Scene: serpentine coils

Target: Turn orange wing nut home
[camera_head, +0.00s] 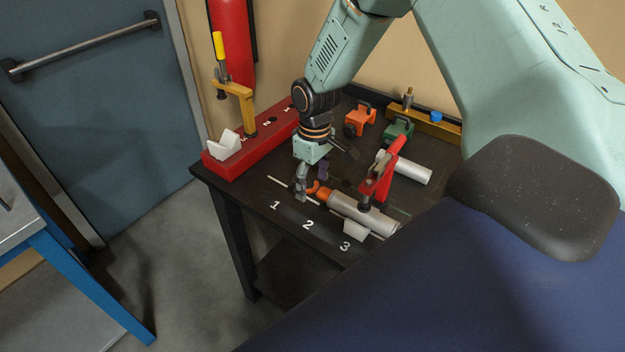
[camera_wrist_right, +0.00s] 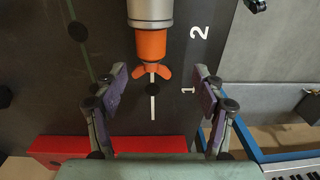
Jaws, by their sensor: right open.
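The orange wing nut (camera_wrist_right: 152,72) sits at the end of an orange collar on a silver cylinder (camera_wrist_right: 150,12) in the right wrist view. In the head view the right gripper (camera_head: 311,184) is beside the wing nut. My left gripper is not in view.
A red block (camera_head: 228,158) with a yellow-handled clamp (camera_head: 236,88) is at the table's left. Orange (camera_head: 361,119) and green (camera_head: 398,131) pieces and another pale cylinder (camera_head: 409,169) lie behind. The numbered front-left edge is clear.

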